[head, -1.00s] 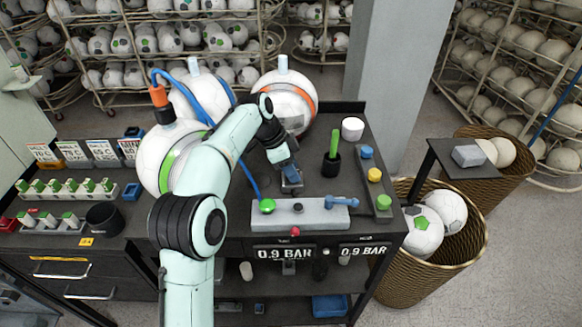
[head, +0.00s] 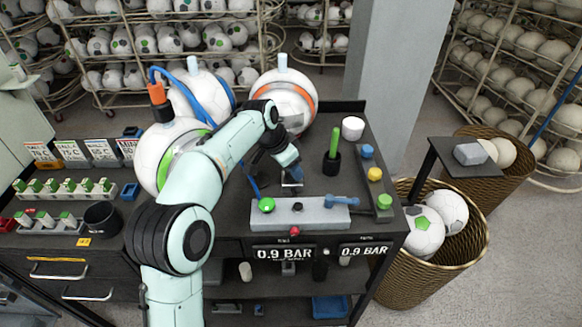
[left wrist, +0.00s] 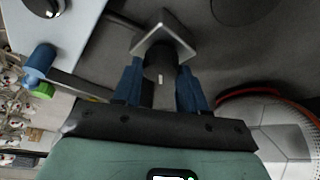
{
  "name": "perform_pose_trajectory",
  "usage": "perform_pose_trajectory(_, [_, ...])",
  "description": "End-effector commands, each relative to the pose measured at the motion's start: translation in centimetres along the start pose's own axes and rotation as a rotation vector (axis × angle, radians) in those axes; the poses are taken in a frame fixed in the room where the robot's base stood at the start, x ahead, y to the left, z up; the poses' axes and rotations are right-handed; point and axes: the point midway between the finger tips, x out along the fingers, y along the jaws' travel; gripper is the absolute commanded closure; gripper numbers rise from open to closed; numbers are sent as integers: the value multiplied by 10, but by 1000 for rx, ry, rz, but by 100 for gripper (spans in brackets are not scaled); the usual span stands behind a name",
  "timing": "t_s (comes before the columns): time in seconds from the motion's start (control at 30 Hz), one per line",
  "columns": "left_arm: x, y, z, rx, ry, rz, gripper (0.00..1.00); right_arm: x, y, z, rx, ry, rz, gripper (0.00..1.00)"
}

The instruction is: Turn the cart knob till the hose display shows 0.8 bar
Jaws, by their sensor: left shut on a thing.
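My left gripper (head: 290,176) points down at the cart top just behind the grey valve block (head: 312,215). In the left wrist view its blue fingers (left wrist: 160,82) are shut on a dark round piece (left wrist: 159,64) with a square grey plate (left wrist: 163,38). I cannot tell for certain whether this is the cart knob. A small black knob (head: 297,207) sits on the block, apart from the fingers. My right gripper is out of view.
A ball with an orange band (head: 285,95) stands close behind my gripper. A black cup with a green stick (head: 332,158) stands to its right. A wicker basket (head: 440,275) holds balls.

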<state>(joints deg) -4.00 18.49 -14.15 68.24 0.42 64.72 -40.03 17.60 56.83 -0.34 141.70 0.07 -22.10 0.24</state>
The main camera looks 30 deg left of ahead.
Motion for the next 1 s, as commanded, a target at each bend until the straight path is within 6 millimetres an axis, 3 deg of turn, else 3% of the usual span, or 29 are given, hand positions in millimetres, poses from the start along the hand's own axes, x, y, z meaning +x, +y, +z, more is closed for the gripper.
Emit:
perform_pose_trajectory(0.6, [0,0,1,-54,-4,-20,89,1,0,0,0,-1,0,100])
perform_pose_trajectory(0.63, [1,0,1,-54,-4,-20,55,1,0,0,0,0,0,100])
perform_pose_trajectory(0.7, [1,0,1,-54,-4,-20,33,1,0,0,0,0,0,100])
perform_pose_trajectory(1.0, [-1,0,0,-53,-2,-21,33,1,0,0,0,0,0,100])
